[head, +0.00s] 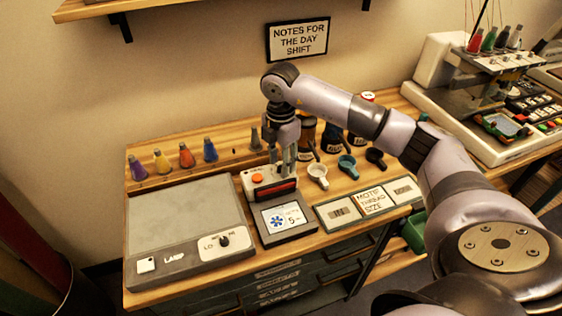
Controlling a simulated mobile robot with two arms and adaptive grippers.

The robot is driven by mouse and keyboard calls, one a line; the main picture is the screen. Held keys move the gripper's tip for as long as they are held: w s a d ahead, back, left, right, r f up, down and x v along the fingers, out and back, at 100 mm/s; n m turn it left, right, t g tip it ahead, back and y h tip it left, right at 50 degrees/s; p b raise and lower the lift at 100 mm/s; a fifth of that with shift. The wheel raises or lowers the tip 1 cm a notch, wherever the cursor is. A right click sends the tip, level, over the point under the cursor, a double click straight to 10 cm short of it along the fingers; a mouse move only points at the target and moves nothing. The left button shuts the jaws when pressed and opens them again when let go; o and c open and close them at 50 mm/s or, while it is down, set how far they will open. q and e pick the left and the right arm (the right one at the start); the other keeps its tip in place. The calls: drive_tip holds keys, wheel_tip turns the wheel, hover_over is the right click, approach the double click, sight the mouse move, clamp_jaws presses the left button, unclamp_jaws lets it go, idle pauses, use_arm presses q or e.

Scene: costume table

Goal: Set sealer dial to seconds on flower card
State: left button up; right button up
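The sealer (250,183) is a small pale device with an orange button and a dark red front bar. The flower card (285,217) lies in a grey holder in front of it, showing a blue flower and what looks like a 5. My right gripper (285,170) points down at the back right of the sealer, its fingers close together. I cannot tell whether it holds or touches anything. The sealer dial is not clearly visible; the gripper covers that part. My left gripper is not in view.
The lamp box (186,222) with a LO–HI knob (224,241) is left of the sealer. Coloured thread cones (186,155) stand behind it. Small cups (318,173) and label plates (372,199) are to the right. An embroidery machine (470,97) is at the far right.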

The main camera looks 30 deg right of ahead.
wheel_tip(320, 180, up, 11)
drive_tip(key=shift+r, duration=0.15)
idle(0.7)
